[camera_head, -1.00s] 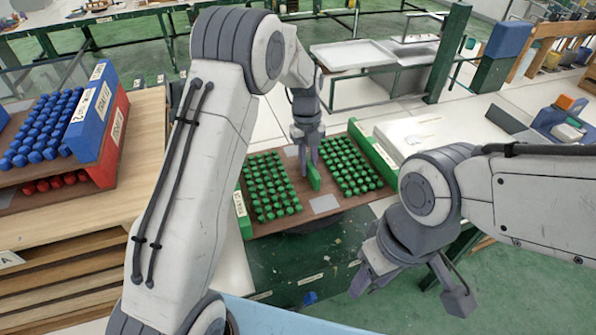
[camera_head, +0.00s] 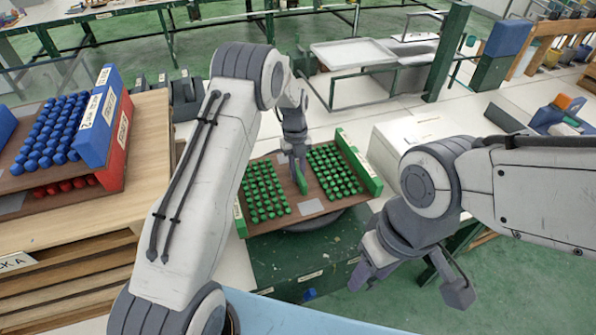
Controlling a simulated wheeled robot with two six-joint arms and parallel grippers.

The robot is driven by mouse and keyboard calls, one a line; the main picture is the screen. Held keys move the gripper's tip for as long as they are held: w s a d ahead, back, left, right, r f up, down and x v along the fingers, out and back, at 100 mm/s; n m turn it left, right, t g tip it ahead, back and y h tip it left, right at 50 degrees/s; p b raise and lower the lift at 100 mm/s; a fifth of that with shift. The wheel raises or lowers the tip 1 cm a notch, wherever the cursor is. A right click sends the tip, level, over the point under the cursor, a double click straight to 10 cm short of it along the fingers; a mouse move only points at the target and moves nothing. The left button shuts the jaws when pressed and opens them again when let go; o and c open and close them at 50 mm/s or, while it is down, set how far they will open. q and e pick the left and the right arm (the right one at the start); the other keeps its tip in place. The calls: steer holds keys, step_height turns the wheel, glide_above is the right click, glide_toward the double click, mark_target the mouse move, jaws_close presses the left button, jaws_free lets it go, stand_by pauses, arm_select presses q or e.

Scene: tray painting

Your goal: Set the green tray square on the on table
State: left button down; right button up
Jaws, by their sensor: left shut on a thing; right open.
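The green tray (camera_head: 312,206) is a brown board with rows of green knobs, green end walls and a central handle. It is at the middle of the head view, over a dark round turntable (camera_head: 322,222); its front edge slants up to the right. My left gripper (camera_head: 300,180) comes down from above and is shut on the tray's handle. Whether the tray touches the turntable is hard to tell. My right gripper (camera_head: 410,278) is open and empty, in front and to the right of the tray.
A green bench (camera_head: 290,265) with a white top carries the turntable. At left, blue (camera_head: 98,125) and red (camera_head: 118,140) trays stand stacked on a wooden pile (camera_head: 60,230). A white box (camera_head: 395,140) stands close right of the tray.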

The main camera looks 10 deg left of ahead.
arm_select(q)
steer(key=shift+f, duration=0.1)
steer(key=c, duration=0.8)
jaws_free()
